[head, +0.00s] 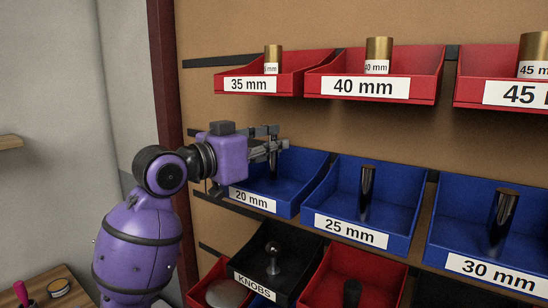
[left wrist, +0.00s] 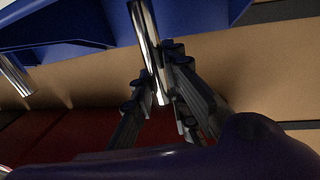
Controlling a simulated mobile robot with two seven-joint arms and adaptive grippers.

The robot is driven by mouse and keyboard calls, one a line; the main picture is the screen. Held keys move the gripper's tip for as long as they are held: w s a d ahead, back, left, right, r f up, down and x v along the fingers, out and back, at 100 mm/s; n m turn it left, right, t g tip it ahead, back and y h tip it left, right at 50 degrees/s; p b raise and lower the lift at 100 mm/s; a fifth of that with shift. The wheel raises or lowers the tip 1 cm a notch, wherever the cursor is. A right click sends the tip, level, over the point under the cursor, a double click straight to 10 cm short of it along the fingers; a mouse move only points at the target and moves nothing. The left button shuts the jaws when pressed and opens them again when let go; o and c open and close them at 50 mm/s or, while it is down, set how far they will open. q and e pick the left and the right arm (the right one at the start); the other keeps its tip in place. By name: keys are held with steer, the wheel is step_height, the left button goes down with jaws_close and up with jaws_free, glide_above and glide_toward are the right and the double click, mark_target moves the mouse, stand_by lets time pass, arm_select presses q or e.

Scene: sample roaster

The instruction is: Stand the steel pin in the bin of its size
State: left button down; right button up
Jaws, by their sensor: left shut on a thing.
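My left gripper (head: 270,142) is at the blue 20 mm bin (head: 306,187), over its left part. It is shut on a slim, shiny steel pin (head: 273,164), which hangs roughly upright below the fingers, inside the bin's outline. In the left wrist view the bright pin (left wrist: 147,42) runs between the two fingertips (left wrist: 158,86) toward blue bin walls. I cannot tell whether its lower end touches the bin floor. The blue 25 mm bin (head: 396,215) and 30 mm bin (head: 455,232) each hold a thicker dark steel pin. My right gripper is out of view.
Red bins labelled 35, 40 and 45 mm (head: 430,92) hang above with brass pins. A black KNOBS bin (head: 308,248) and a red bin (head: 385,268) sit below. A dark red post (head: 166,90) stands left of the tan panel.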

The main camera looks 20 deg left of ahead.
mark_target(270, 159)
arm_select(q)
steer(key=shift+f, duration=0.85)
steer(key=shift+w+d+f, duration=0.1)
steer(key=shift+w+f, duration=0.1)
steer(key=shift+f, duration=0.25)
steer(key=shift+f, duration=0.1)
steer(key=shift+f, duration=0.15)
steer(key=c, duration=1.7)
jaws_free()
